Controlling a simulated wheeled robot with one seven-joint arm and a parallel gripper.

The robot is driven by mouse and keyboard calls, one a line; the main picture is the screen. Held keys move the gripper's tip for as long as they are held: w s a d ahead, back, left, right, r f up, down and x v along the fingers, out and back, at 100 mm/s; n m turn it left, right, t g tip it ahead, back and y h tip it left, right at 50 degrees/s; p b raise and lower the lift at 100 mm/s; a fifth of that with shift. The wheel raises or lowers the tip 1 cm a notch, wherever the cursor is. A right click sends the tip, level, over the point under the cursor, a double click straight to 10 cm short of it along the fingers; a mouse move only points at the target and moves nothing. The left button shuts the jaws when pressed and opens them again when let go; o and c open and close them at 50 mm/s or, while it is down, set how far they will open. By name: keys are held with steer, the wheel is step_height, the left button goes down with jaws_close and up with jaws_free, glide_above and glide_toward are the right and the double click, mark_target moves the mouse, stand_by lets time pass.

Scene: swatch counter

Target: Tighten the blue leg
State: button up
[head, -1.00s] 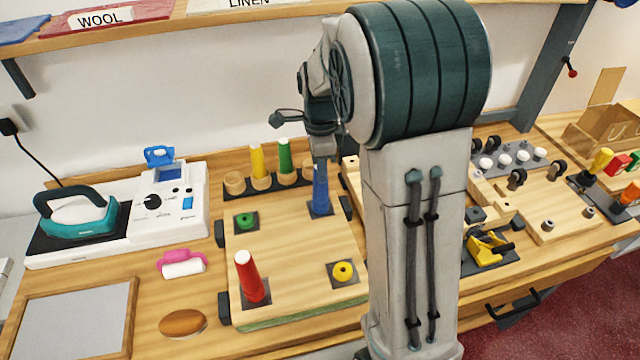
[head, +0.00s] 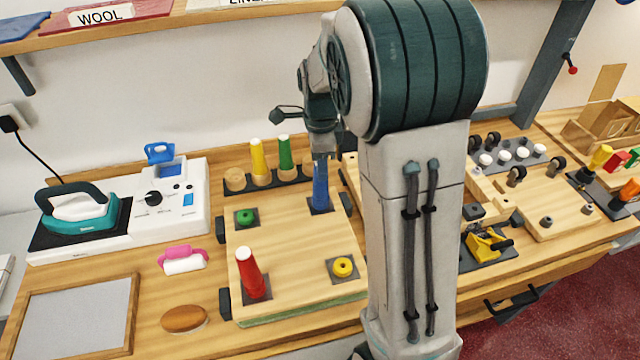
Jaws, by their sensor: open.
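The blue leg (head: 320,188) stands upright on a dark corner plate at the back right of the upturned wooden board (head: 290,245). My gripper (head: 321,158) is right above it, at its top end; the jaws are small here and partly hidden by my arm, and I cannot tell whether they touch the leg. The red leg (head: 249,272) stands at the front left corner. The green socket (head: 245,216) at the back left and the yellow socket (head: 342,267) at the front right hold no leg.
Yellow (head: 258,158) and green (head: 285,152) legs stand in a dark rack behind the board. Dark clamps (head: 224,303) edge the board. An iron (head: 78,212) and a white control box (head: 165,200) are at left. My arm hides the counter right of the board.

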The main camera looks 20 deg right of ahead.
steer(key=n, duration=0.7)
steer(key=shift+b, duration=0.4)
steer(key=n, duration=0.5)
steer(key=shift+n, duration=0.4)
steer(key=c, duration=0.7)
steer(key=shift+m, duration=2.5)
steer(key=shift+c, duration=0.2)
steer(key=o, duration=1.4)
steer(key=shift+r, duration=0.1)
steer(key=shift+r+p, duration=2.45)
steer(key=shift+r, duration=0.5)
